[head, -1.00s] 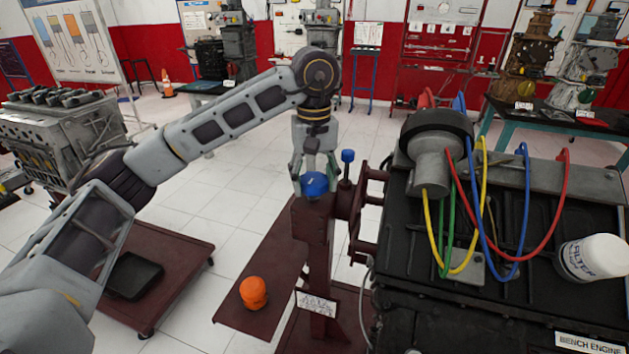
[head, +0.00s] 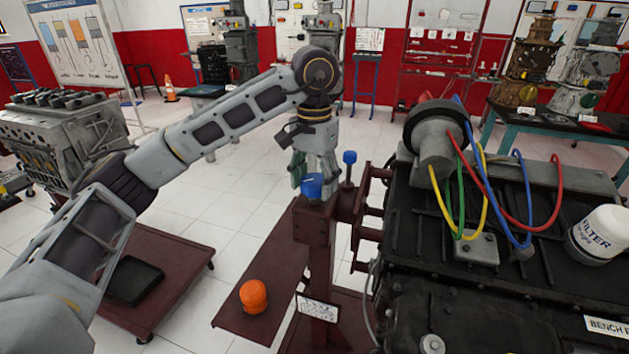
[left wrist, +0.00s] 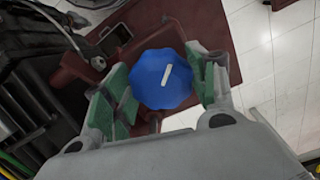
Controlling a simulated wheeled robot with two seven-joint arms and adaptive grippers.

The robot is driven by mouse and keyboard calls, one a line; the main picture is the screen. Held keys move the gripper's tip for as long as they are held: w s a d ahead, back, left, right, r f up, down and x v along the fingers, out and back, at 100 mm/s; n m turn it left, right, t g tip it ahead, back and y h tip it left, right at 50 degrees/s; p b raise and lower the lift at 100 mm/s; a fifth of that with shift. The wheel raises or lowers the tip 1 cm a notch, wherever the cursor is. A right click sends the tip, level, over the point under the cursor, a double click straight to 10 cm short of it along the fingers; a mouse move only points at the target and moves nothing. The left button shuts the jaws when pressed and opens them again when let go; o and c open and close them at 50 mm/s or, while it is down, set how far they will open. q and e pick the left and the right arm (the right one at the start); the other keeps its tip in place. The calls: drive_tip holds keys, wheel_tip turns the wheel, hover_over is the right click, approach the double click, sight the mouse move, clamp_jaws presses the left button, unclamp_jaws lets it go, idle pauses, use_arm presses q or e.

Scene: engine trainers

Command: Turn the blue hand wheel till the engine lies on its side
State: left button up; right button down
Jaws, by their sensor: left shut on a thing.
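The blue hand wheel (head: 313,186) sits on top of the dark red stand post (head: 318,245). My left gripper (head: 310,176) comes down on it from above. In the left wrist view, the wheel (left wrist: 162,79) with a white mark lies between the green finger pads of my left gripper (left wrist: 165,88), which is shut on it. The black engine (head: 480,270) is fixed to the stand's right side by a red bracket (head: 370,215). It carries a grey distributor with coloured leads and a white filter (head: 598,236), and it is tilted. My right gripper is not in view.
A smaller blue knob (head: 349,158) stands on a pin close beside the wheel. An orange object (head: 253,296) rests on the stand's base leg. A red cart (head: 170,270) with a black tray is at left. Clear tiled floor lies behind the stand.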

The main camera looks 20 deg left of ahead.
sight(313, 179)
use_arm(q)
drive_tip(key=m, duration=0.6)
drive_tip(key=shift+w+a+r+m, duration=0.1)
drive_tip(key=shift+w+r+m, duration=0.05)
drive_tip(key=shift+m, duration=0.15)
idle(0.5)
drive_tip(key=o, duration=1)
drive_tip(key=shift+r, duration=0.1)
wheel_tip(313, 179, up, 12)
drive_tip(key=shift+f, duration=0.2)
idle(0.8)
idle(0.3)
